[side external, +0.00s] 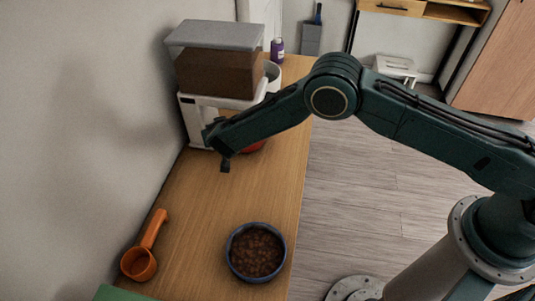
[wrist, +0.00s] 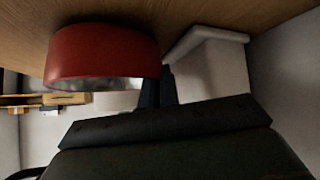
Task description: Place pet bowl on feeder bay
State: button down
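A red bowl (side external: 254,147) is at the front right of the feeder, mostly hidden behind my arm in the side view. It shows large in the wrist view (wrist: 100,55), which looks upside down. A blue bowl of brown kibble (side external: 256,252) stands upright on the near counter. The feeder (side external: 195,118) has a grey lid, a brown-filled hopper and a white base; its bay is mostly hidden by my arm. My gripper (side external: 226,164) is just in front of the feeder. Its dark fingers (wrist: 157,90) are beside the red bowl; whether they touch or grip it is unclear.
An orange scoop (side external: 141,260) lies at the near left by the wall. A green item (side external: 120,293) shows at the bottom edge. A purple bottle (side external: 277,50) and a light container (side external: 272,76) stand beyond the feeder. The middle of the wooden counter (side external: 210,200) is clear.

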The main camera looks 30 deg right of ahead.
jog(key=c, duration=1.6)
grip_release()
jog(key=shift+c, duration=0.2)
jog(key=shift+r, duration=0.1)
jog(key=shift+r, duration=0.45)
jog(key=v, duration=1.2)
jog(key=shift+r, duration=0.1)
